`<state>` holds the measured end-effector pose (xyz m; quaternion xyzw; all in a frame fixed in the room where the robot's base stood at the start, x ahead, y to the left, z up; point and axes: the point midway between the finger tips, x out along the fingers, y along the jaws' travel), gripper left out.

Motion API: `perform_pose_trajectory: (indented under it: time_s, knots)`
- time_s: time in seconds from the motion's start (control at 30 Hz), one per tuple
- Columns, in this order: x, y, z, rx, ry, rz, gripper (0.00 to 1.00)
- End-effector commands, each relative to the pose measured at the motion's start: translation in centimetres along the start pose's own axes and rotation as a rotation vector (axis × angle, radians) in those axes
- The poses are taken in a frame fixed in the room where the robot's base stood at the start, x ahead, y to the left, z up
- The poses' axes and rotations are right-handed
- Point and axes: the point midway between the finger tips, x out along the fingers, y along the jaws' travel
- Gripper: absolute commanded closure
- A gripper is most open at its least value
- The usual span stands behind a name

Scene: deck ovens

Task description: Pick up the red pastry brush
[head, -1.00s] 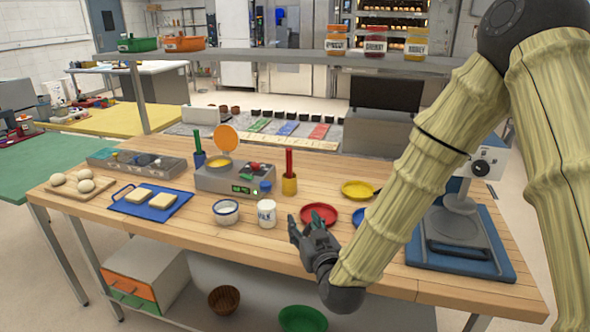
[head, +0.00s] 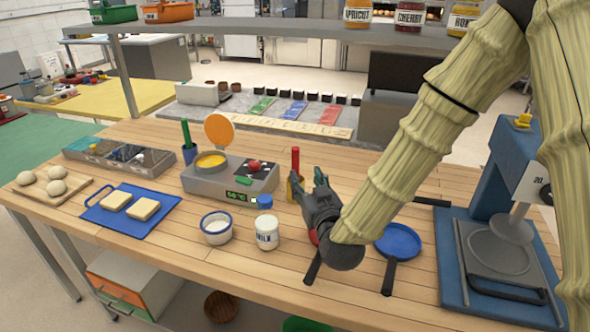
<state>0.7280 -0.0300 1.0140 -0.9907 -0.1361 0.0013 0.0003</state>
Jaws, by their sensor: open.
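A red upright handle (head: 295,160), likely the red pastry brush, stands in a yellow cup (head: 291,191) near the middle of the worktop. Its lower end is hidden in the cup. My gripper (head: 309,182) is open with its fingers pointing up and away, just right of and in front of the cup. It covers part of the cup in this view. I cannot tell the gap in depth between the fingers and the handle, and nothing shows between the fingers.
A shelf (head: 270,33) spans above.

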Motion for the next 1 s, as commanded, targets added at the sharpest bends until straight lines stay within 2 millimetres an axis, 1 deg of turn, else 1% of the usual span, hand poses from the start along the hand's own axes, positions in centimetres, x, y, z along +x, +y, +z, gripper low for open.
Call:
perform_pose_trajectory:
  time_s: [0.3,0.57,0.67,0.8,0.9,1.0]
  knots:
    - [4.1,0.1,-0.2,0.0,0.001,0.002,0.55]
    - [5.7,-0.1,-0.3,0.0,0.001,0.0,0.55]
    - [6.8,-0.2,-0.7,0.0,0.001,-0.001,0.55]
    - [8.7,-0.4,-1.0,0.0,0.001,-0.001,0.55]
    - [9.8,-0.4,-0.8,0.0,0.001,-0.002,0.55]
    - [10.3,-0.4,-0.8,0.0,0.001,-0.002,0.55]
